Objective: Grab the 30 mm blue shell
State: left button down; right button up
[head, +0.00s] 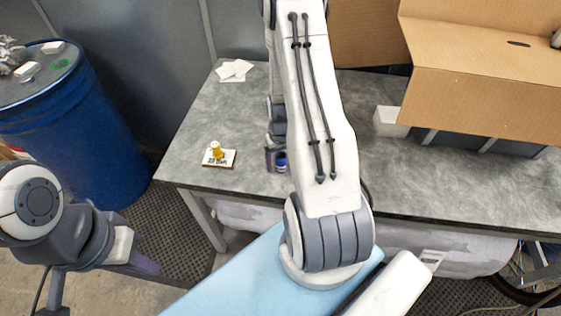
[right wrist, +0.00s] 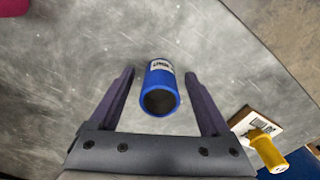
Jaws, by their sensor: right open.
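The blue shell (right wrist: 160,86) is a short open cylinder with a dark hollow end and a white printed label. In the right wrist view it lies between the two dark fingers of my right gripper (right wrist: 160,73), with a gap on each side. The gripper is open and holds nothing. In the head view the shell (head: 281,161) shows partly beside the fingers of my right gripper (head: 274,160), close to the grey table. My left gripper (head: 140,261) is low at the left, away from the table; its finger gap is not clear.
On the grey table (head: 400,195), a yellow part (head: 215,149) stands on a small labelled plate (head: 219,159) left of my right gripper. White cards (head: 234,70) lie at the back. A cardboard box (head: 480,95) is at the right. A blue drum (head: 75,125) stands left.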

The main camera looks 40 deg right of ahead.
jog(key=shift+f, duration=0.2)
grip_shut()
jog(key=shift+r, duration=0.1)
